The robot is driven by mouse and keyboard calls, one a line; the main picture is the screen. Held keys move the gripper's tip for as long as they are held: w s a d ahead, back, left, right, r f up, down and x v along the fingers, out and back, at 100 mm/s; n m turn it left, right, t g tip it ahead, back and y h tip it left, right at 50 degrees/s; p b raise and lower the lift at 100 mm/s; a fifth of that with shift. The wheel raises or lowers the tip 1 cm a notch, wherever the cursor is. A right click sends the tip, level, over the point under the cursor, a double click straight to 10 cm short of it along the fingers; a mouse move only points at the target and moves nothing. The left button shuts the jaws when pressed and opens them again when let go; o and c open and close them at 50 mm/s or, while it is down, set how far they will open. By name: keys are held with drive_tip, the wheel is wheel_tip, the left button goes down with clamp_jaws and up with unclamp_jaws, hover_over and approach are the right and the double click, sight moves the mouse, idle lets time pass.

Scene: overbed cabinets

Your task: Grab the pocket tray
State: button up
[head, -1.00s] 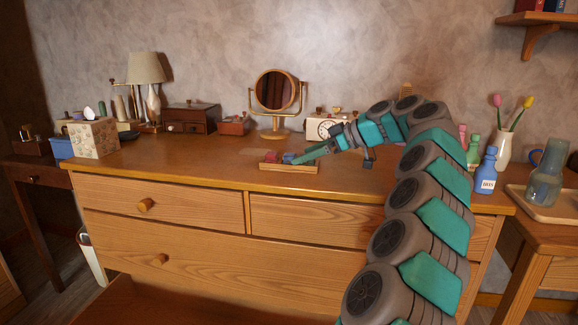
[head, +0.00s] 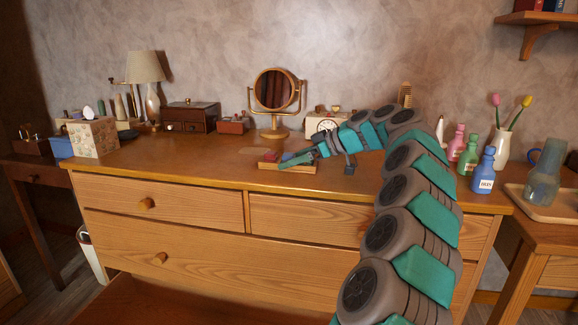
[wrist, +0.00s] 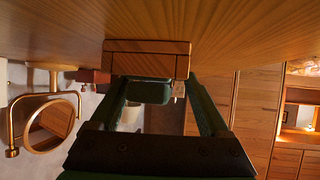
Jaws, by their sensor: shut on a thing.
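The pocket tray (head: 288,168) is a shallow wooden tray near the front edge of the dresser top, left of my arm, with small reddish and dark items in it. My gripper (head: 291,160) reaches it from the right and partly covers it. In the wrist view, which looks upside down, the tray (wrist: 147,64) shows as a wooden block between the tips of my green fingers (wrist: 150,80).
A round mirror (head: 273,91) and a clock (head: 322,122) stand behind the tray. A tissue box (head: 94,138) and lamp (head: 146,68) stand left, bottles (head: 484,172) and a tulip vase (head: 501,146) right. The dresser top (head: 190,165) left of the tray is clear.

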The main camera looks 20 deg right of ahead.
drive_tip(key=c, duration=0.8)
drive_tip(key=shift+r, duration=0.1)
drive_tip(key=shift+c, duration=0.2)
